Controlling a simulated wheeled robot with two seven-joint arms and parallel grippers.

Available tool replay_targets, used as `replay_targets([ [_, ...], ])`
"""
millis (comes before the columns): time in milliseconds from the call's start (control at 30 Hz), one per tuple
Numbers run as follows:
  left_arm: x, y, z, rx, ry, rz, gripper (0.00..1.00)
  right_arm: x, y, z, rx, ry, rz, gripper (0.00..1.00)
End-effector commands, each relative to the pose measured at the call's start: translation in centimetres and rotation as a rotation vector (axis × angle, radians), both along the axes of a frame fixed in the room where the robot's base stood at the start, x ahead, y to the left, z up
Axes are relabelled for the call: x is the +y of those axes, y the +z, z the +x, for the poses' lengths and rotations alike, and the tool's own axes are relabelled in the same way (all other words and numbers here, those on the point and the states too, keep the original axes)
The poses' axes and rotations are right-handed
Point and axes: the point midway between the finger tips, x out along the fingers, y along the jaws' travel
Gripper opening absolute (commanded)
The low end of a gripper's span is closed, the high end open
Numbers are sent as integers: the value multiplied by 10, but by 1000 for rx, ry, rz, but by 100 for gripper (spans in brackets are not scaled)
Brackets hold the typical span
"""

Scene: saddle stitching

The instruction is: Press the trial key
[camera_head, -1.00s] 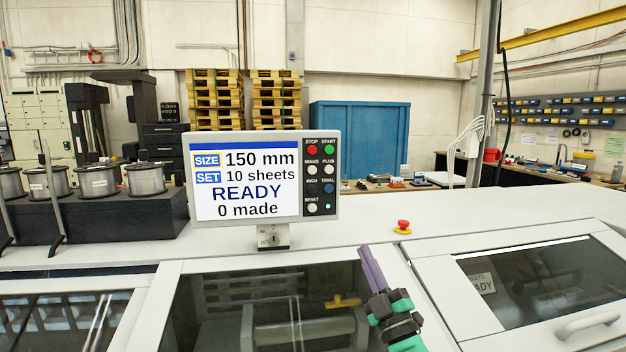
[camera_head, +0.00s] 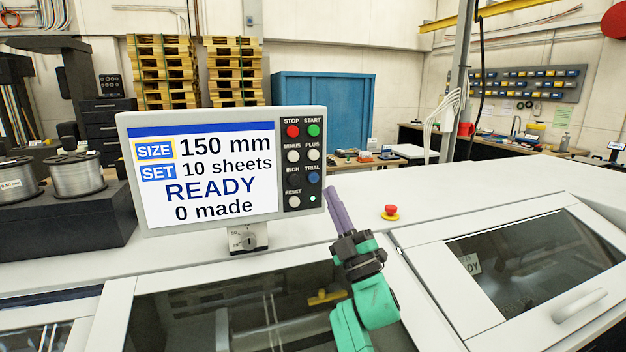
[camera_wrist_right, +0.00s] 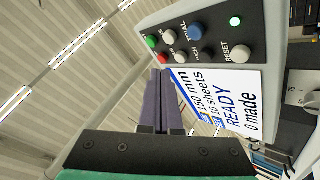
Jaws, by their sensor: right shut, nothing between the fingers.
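The trial key (camera_head: 313,177) is a round blue button under the label TRIAL on the dark key strip at the right of the control panel (camera_head: 222,112). It also shows in the right wrist view (camera_wrist_right: 195,32). My right gripper (camera_head: 330,189) is shut and empty. In the head view its purple fingertips are just right of and slightly below the key, by the panel's right edge. In the right wrist view the fingers (camera_wrist_right: 160,75) point up towards the panel, apart from the blue key. The screen reads 150 mm, 10 sheets, READY, 0 made. My left gripper is not in view.
Nearby keys include red STOP (camera_head: 292,131), green START (camera_head: 314,130), PLUS (camera_head: 314,155) and RESET (camera_head: 294,202). A green light (camera_head: 312,198) is lit below the trial key. A red emergency knob (camera_head: 390,212) stands on the machine top to the right.

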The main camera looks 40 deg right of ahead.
Motion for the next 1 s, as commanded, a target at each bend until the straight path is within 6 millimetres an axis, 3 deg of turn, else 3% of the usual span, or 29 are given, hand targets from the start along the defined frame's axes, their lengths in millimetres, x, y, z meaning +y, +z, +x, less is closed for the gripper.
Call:
replay_targets([
  [167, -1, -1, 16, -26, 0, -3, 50, -9, 0, 26, -1, 0, 0, 0],
  [433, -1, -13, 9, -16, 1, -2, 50, -20, -2, 57, -1, 0, 0, 0],
  [1000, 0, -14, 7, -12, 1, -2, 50, -22, 0, 62, 0, 0, 0, 0],
])
